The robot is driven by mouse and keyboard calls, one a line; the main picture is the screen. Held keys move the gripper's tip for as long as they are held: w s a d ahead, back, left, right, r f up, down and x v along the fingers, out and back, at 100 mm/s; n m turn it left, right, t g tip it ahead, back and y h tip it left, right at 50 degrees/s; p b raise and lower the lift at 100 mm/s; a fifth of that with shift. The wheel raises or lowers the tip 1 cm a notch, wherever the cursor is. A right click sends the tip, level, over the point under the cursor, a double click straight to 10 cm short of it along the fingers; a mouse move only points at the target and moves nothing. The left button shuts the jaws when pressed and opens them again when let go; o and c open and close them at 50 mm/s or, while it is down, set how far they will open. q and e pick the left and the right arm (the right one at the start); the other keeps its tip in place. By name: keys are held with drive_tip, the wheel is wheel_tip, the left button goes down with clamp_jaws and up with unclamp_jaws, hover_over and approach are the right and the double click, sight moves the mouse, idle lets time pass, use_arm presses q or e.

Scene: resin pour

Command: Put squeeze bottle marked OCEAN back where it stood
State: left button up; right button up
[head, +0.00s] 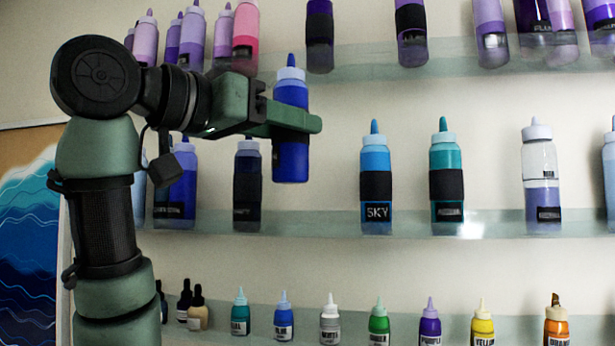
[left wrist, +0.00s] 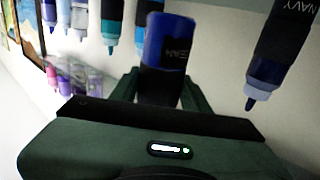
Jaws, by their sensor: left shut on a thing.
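The squeeze bottle marked OCEAN (head: 291,158) is deep blue with a dark band and a pale blue cap. My left gripper (head: 300,119) is shut around it and holds it roughly upright. My right gripper is not in view.
A teal bottle (head: 446,158) and a clear bottle with violet liquid (head: 543,200) stand farther right on the middle shelf. The upper shelf (head: 360,62) holds purple bottles, the lower one small bottles. NAVY also shows close by in the left wrist view (left wrist: 280,45).

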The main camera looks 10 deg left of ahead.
use_arm(q)
drive_tip(key=w+p, duration=0.4)
drive_tip(key=w, duration=0.7)
drive_tip(key=f, duration=0.5)
drive_tip(key=shift+s+d+f, duration=0.2)
drive_tip(key=shift+s+f, duration=0.05)
drive_tip(key=shift+f, duration=0.15)
drive_tip(key=shift+w+f+p, duration=0.2)
drive_tip(key=shift+f+p, duration=0.3)
drive_tip(key=shift+f, duration=0.15)
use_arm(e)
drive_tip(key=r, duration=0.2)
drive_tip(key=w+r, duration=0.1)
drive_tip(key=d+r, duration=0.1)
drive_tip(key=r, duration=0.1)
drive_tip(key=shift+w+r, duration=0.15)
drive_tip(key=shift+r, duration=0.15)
use_arm(q)
drive_tip(key=shift+f, duration=0.1)
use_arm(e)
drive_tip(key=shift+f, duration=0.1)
use_arm(q)
drive_tip(key=o, duration=1.3)
drive_tip(key=shift+o, duration=0.2)
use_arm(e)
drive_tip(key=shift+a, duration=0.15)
